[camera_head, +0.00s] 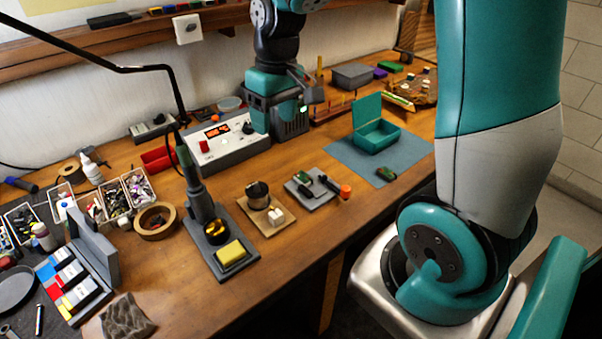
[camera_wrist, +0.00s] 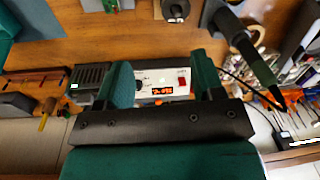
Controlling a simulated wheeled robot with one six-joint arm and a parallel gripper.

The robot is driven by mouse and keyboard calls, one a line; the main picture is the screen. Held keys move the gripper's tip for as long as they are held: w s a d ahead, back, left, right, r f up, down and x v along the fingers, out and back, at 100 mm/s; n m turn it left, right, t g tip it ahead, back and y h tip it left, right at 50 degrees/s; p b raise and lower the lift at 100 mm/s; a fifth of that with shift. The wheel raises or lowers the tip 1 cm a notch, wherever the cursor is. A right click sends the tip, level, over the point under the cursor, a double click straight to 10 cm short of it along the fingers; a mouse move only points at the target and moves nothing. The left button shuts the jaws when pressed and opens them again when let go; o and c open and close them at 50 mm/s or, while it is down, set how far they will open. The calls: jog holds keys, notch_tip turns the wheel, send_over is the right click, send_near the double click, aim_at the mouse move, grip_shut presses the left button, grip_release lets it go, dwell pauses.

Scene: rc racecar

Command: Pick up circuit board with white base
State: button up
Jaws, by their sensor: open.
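A small green board (camera_head: 386,173) lies on the blue-grey mat at the right of the bench. A pale grey plate (camera_head: 322,198) bears dark parts and a small green piece, left of the mat. I cannot tell for sure which is the circuit board with white base; no white underside shows clearly. My gripper (camera_wrist: 163,77) is open and empty in the wrist view, its teal fingers apart. The white front of a power supply (camera_wrist: 167,84) shows between and beyond them. In the head view my wrist hangs over the back of the bench, near the power supply (camera_head: 232,150).
An open teal box (camera_head: 375,134) stands on the mat (camera_head: 345,155). A soldering-iron stand with a yellow sponge (camera_head: 231,252), a wooden base (camera_head: 262,225) and a tape roll (camera_head: 155,220) stand further left. Part trays crowd the far left. The front right wood is clear.

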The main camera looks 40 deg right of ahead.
jog(key=m, duration=0.2)
send_over(299, 173)
notch_tip(299, 173, down, 3)
jog(key=shift+g+h, duration=0.3)
jog(key=shift+h, duration=0.1)
jog(key=f+p, duration=0.1)
jog(key=f, duration=0.4)
jog(key=f+p, duration=0.1)
jog(key=f, duration=0.5)
jog(key=shift+w+a, duration=0.15)
jog(key=shift+a, duration=0.05)
jog(key=shift+d+f+p, duration=0.2)
jog(key=shift+f+p, duration=1.15)
jog(key=shift+f, duration=1.7)
jog(key=c, duration=1)
